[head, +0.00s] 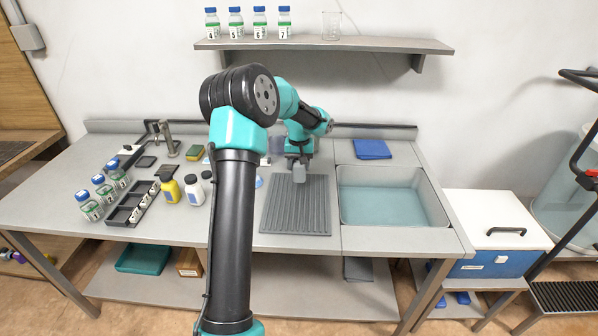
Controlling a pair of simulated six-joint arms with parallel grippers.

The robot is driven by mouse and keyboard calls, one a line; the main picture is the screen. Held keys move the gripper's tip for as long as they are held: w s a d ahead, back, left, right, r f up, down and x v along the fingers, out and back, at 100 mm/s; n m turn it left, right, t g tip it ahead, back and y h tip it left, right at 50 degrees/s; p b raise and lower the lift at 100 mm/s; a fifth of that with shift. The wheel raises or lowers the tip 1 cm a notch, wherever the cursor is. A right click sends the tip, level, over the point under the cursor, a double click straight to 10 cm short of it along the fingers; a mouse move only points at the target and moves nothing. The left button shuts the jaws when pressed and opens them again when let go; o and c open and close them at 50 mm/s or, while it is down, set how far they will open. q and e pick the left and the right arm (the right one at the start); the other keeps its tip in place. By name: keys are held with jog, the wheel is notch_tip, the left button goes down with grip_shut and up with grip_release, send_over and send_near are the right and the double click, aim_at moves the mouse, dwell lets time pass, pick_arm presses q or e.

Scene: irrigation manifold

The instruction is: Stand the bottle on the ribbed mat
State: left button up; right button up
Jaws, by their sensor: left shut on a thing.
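The ribbed mat (296,212) is a dark grey grooved sheet lying flat on the bench, left of the sink. My left gripper (299,174) points down over the mat's far edge. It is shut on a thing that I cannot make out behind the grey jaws. Several bottles are in view: a yellow one (169,189) and a white one with a dark cap (194,191) stand left of my arm. Blue-capped numbered bottles, such as one marked 1 (90,208), stand at the left of the bench. My right gripper is not in view.
A basin of water (395,205) lies right of the mat, with a blue cloth (372,149) behind it. A black divided tray (132,206) and a tap (168,140) are at left. A wall shelf (325,44) holds bottles and a beaker (331,25). My arm hides part of the bench.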

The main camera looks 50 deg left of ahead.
aim_at(299, 171)
pick_arm(q)
jog(key=shift+w+a, duration=0.1)
jog(key=shift+a, duration=0.05)
jog(key=shift+w+a+f, duration=0.15)
jog(key=shift+f, duration=1.65)
jog(key=shift+f, duration=0.15)
jog(key=o, duration=0.9)
notch_tip(299, 171, up, 12)
jog(key=shift+r, duration=0.2)
